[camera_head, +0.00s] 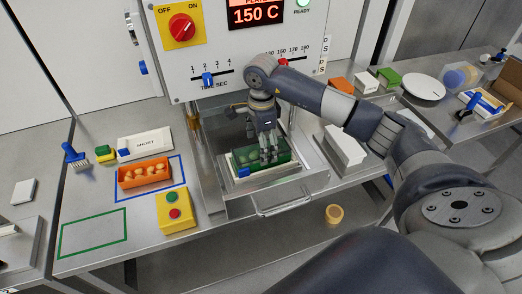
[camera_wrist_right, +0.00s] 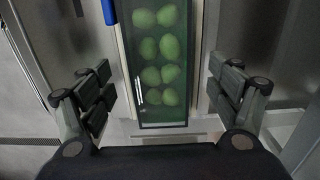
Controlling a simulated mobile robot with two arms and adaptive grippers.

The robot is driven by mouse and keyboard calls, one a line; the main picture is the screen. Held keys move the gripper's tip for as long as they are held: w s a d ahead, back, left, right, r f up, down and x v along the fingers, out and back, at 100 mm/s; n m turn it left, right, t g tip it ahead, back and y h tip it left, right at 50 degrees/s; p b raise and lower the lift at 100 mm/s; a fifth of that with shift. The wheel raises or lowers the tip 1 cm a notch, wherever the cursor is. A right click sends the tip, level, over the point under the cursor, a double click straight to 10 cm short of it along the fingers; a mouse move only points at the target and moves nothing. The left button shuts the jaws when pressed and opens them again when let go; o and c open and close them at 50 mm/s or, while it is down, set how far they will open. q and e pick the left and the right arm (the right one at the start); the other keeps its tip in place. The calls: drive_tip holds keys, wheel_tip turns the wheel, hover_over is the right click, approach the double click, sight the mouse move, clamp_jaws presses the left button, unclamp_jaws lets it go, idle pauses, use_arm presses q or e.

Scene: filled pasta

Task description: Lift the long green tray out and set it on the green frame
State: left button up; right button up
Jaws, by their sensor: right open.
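The long green tray (camera_head: 283,148) sits in the pulled-out drawer of the heating machine. In the right wrist view the tray (camera_wrist_right: 152,115) shows two rows of rounded pieces under a green, see-through cover. My right gripper (camera_head: 268,155) is directly above the tray, pointing down. In its wrist view the right gripper (camera_wrist_right: 163,85) is open, with one finger on each side of the tray and visible room between. The green frame (camera_head: 97,214) is an empty outline on the left of the steel table. My left gripper is not in view.
An orange tray (camera_head: 145,184) of pasta lies in the blue frame (camera_head: 180,172). A yellow button box (camera_head: 175,211) stands between the green frame and the drawer. The machine's front panel (camera_head: 240,80) rises behind my gripper. A drawer handle (camera_head: 283,209) juts forward.

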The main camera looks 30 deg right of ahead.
wheel_tip(320, 180, down, 2)
drive_tip(key=shift+p, duration=0.45)
drive_tip(key=shift+f, duration=0.5)
drive_tip(key=c, duration=1.3)
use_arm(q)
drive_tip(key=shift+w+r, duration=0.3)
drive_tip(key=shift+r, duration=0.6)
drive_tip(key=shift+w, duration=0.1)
